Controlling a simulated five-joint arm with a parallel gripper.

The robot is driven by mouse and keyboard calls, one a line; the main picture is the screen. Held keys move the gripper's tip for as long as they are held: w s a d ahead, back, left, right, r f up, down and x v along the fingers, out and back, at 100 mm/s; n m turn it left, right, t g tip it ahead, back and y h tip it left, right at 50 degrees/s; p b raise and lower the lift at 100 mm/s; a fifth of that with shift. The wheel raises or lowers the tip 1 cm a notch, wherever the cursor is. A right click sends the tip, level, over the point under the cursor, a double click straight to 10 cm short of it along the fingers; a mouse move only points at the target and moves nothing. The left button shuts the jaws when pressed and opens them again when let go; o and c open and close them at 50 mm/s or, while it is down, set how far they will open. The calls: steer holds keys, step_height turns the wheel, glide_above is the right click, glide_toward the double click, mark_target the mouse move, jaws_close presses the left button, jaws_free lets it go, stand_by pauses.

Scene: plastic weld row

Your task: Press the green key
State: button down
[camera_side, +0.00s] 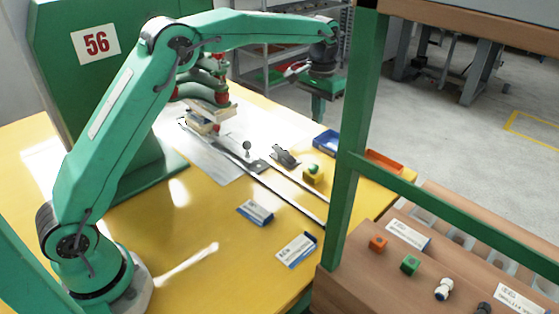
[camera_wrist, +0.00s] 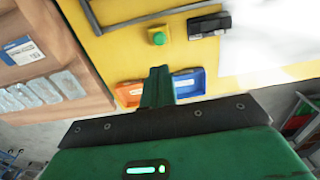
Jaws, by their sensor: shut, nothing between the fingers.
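The green key (camera_side: 314,168) is a round green button on a small yellow box (camera_side: 312,178), standing on the yellow table. The key also shows in the wrist view (camera_wrist: 158,38), near the top middle, with nothing covering it. My gripper (camera_wrist: 158,70) is shut and empty, its fingers together and pointing toward the key, with a gap in the picture between tips and box. In the side view my gripper (camera_side: 319,115) hangs above and beyond the key, clear of it.
A blue bin (camera_side: 326,143) and an orange bin (camera_side: 383,160) are on the table near the key. A black clamp-like part (camera_side: 285,156) is left of it. A green frame post (camera_side: 350,150) stands at right. A wooden bench (camera_side: 450,250) holds small parts.

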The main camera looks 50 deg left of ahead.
mark_target(313, 166)
steer(key=shift+f, duration=0.15)
stand_by(0.3)
step_height(313, 166, down, 14)
steer(key=shift+r, duration=0.15)
stand_by(0.5)
steer(key=shift+f, duration=1.25)
steer(key=shift+r, duration=0.1)
step_height(313, 166, up, 15)
steer(key=shift+w, duration=0.2)
stand_by(0.6)
steer(key=shift+r, duration=0.15)
